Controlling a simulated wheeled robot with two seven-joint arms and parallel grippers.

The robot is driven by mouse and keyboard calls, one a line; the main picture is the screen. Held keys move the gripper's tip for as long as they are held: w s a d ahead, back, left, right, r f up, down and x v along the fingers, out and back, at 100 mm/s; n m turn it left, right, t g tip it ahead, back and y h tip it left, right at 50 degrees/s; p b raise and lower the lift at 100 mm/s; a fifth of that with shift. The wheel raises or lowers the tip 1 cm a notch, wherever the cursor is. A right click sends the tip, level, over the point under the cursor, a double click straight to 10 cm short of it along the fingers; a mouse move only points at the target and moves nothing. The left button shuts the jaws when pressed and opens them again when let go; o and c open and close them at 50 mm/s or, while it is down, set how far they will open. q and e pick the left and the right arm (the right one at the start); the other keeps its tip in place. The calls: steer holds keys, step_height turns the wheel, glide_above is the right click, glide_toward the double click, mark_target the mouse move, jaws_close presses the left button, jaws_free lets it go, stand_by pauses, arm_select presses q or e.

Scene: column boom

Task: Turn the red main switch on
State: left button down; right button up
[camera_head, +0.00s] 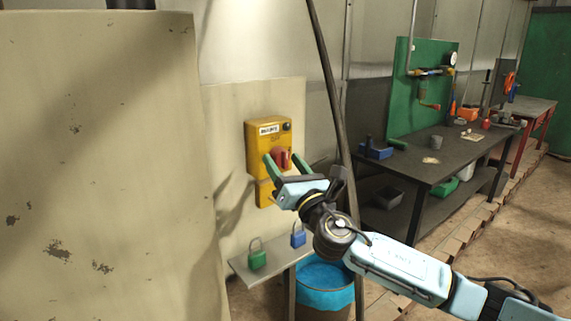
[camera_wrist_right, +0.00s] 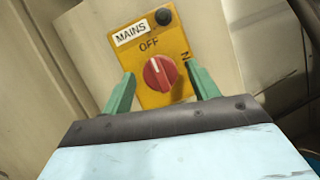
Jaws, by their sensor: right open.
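The red main switch (camera_head: 279,157) is a rotary knob on a yellow box (camera_head: 257,129) mounted on a pale wall panel. In the right wrist view the red knob (camera_wrist_right: 160,74) shows a white mark near its top, close to the word OFF, under a MAINS label (camera_wrist_right: 131,33). My right gripper (camera_head: 285,161) is open in front of the box. In the right wrist view its green fingers (camera_wrist_right: 163,90) stand on either side of the knob, with visible space between them and it. Whether they reach the knob's depth is unclear. My left gripper is not in view.
A small shelf (camera_head: 272,267) below the box holds a green padlock (camera_head: 257,256) and a blue padlock (camera_head: 298,236). A blue-lined bin (camera_head: 323,275) stands beneath. A dark pole (camera_head: 330,85) rises right of the box. A large beige panel (camera_head: 100,160) fills the left. A workbench (camera_head: 430,165) stands right.

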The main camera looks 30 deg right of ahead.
steer(key=c, duration=1)
steer(key=shift+o, duration=0.2)
steer(key=m+h+p, duration=0.1)
steer(key=m, duration=0.1)
steer(key=m+g+h+p, duration=0.1)
steer(key=m+p, duration=0.1)
steer(key=m+h+p, duration=0.1)
steer(key=m, duration=0.1)
steer(key=shift+a+r+m, duration=0.2)
steer(key=shift+r+m, duration=0.05)
steer(key=shift+m, duration=0.15)
steer(key=m+g+p, duration=0.1)
steer(key=m+p, duration=0.3)
steer(key=m+g+h+p, duration=0.1)
steer(key=m+g+p, duration=0.1)
steer(key=m+p, duration=0.2)
steer(key=r+m+g+p, duration=0.1)
steer(key=m+g+p, duration=0.1)
steer(key=p, duration=0.3)
steer(key=shift+m, duration=0.9)
steer(key=shift+f+m+g+p, duration=0.15)
steer(key=shift+m+g+p, duration=0.25)
steer(key=shift+m+p, duration=0.65)
steer(key=shift+p, duration=0.3)
